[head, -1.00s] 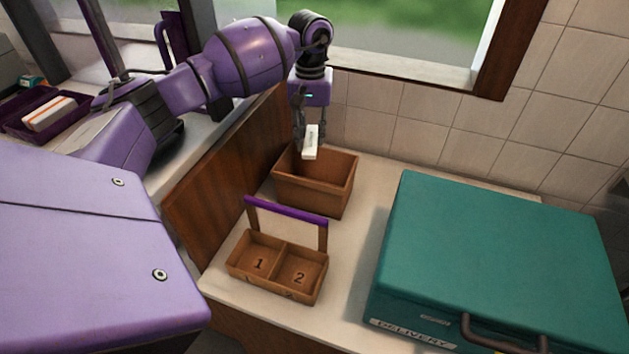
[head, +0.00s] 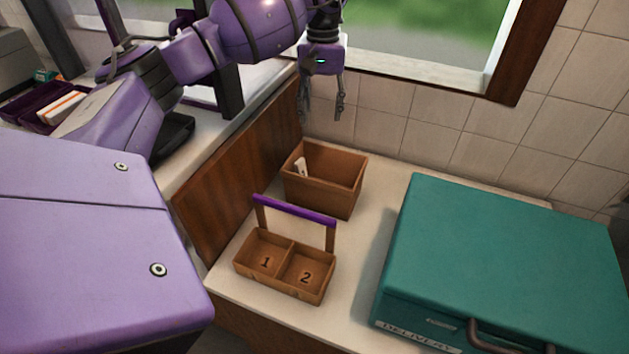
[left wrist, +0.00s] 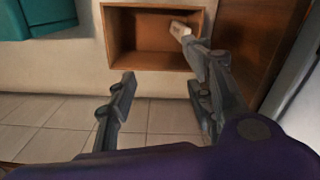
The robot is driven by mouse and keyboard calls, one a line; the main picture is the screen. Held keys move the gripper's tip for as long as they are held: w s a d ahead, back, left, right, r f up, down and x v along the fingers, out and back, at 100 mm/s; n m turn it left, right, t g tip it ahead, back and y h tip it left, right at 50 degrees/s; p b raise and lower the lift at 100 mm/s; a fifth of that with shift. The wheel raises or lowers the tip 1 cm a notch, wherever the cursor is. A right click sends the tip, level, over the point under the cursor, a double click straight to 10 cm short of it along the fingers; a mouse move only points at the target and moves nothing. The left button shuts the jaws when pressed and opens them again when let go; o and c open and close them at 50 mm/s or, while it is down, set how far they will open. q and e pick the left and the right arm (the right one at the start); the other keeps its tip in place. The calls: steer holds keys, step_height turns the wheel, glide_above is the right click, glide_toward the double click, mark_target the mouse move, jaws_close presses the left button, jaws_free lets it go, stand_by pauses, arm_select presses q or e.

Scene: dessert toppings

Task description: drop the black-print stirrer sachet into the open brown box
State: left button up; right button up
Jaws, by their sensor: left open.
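The open brown box (head: 335,191) stands on the counter below the window in the head view, and it also shows in the left wrist view (left wrist: 151,60). A white sachet (head: 301,166) lies inside it, leaning at the box's left side; in the left wrist view it (left wrist: 180,29) is partly hidden by a finger. I cannot make out its print. My left gripper (head: 322,114) is open and empty, above and behind the box, apart from the sachet. Its spread fingers (left wrist: 160,105) show in the left wrist view. My right gripper is not in view.
A two-compartment wooden caddy (head: 286,265) marked 1 and 2, with a purple handle, stands in front of the box. A large teal delivery case (head: 505,255) fills the right. A wooden partition (head: 240,170) borders the left. A purple tray (head: 25,112) is far left.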

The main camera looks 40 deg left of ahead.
arm_select(q)
step_height(320, 180, up, 5)
steer(key=shift+f, duration=0.1)
stand_by(0.6)
